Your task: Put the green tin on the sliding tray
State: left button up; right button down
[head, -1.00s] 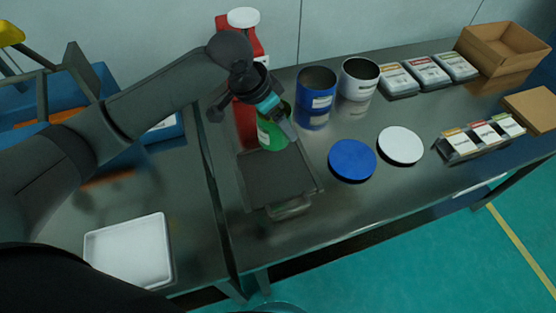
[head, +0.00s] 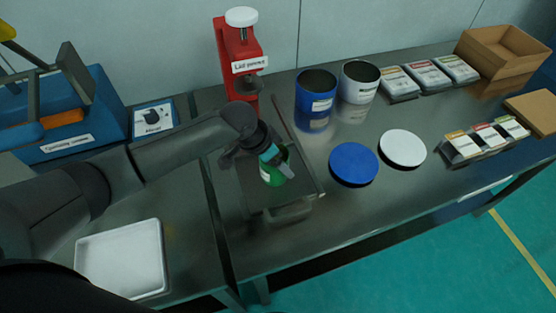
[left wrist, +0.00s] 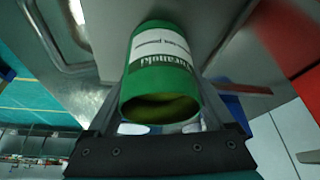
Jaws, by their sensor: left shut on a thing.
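The green tin (head: 268,176) has a white label and an open top. My left gripper (head: 278,160) is shut on it. In the left wrist view the green tin (left wrist: 160,75) sits between the two fingers, and its open mouth faces the camera. In the head view the tin is over the grey sliding tray (head: 300,190), in front of the red lid press. I cannot tell whether its base touches the tray. My gripper and arm hide part of the tin and of the tray. My right gripper is not in view.
The red lid press (head: 222,50) stands behind the tray. A blue lid (head: 353,163) and a white lid (head: 402,148) lie to its right, with a blue tin (head: 315,85) and a white tin (head: 358,84) behind. A white tray (head: 122,258) lies at left.

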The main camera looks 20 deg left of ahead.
pick_arm(q)
jog(key=o, duration=1.4)
jog(key=shift+f, duration=0.1)
jog(key=p+v, duration=0.2)
jog(key=v, duration=0.9)
jog(key=shift+a+p, duration=0.1)
jog(key=shift+p, duration=0.2)
jog(key=shift+s+r, duration=0.15)
jog(key=shift+r, duration=0.4)
